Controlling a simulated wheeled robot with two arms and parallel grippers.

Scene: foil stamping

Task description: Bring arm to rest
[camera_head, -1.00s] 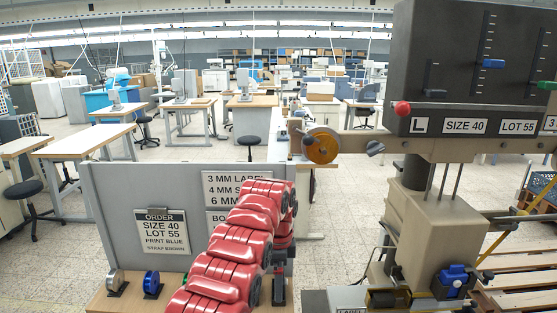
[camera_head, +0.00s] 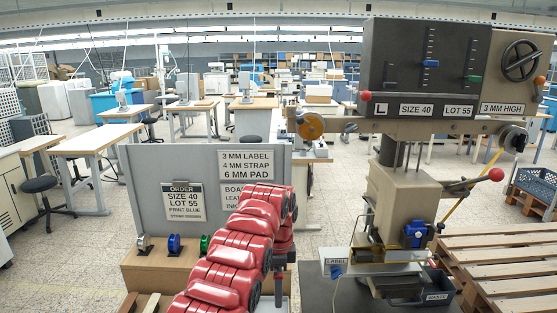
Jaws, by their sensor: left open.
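My left arm (camera_head: 235,255) is red and rises from the bottom edge, then bends down at its far end. My left gripper (camera_head: 278,288) hangs below that bend, partly hidden behind the arm links. It is open, and I see nothing held in it. It is in front of the grey board and left of the stamping machine (camera_head: 400,200), apart from the machine. My right arm and right gripper are not in view.
The stamping machine carries slider panels, a red-knobbed lever (camera_head: 496,174), a label plate (camera_head: 337,262) and a waste bin (camera_head: 432,290). A grey sign board (camera_head: 145,190) stands behind small coloured rolls (camera_head: 175,244). Wooden pallets (camera_head: 500,255) lie at right.

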